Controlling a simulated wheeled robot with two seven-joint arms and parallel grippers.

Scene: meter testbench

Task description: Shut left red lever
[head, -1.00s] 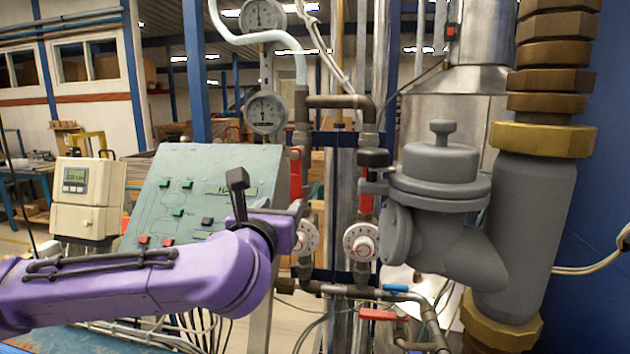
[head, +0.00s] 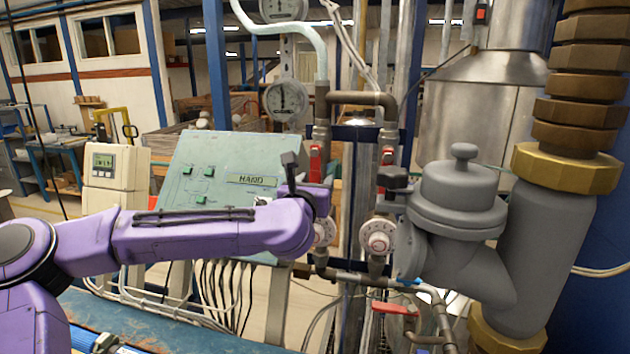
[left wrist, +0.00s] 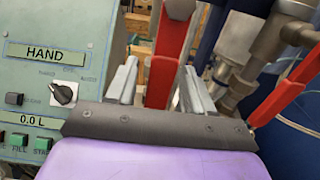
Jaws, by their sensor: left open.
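The left red lever (head: 316,163) stands upright on the left pipe below the gauges. In the left wrist view this red lever (left wrist: 168,55) rises between the two grey fingers of my open left gripper (left wrist: 160,85). I cannot tell whether either finger touches it. In the head view my left gripper (head: 318,188) is at the lever's lower part, and the purple wrist partly hides the fingers. A second red lever (head: 388,153) is on the right pipe. It seems to show at the right of the left wrist view (left wrist: 290,85), outside the fingers. My right gripper is not in view.
A green control panel (head: 215,170) stands left of the pipes. White dial knobs (head: 378,240) sit below the levers. A large grey valve body (head: 458,200) is close on the right. Lower down are a red handle (head: 395,309) and a blue one (head: 405,283).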

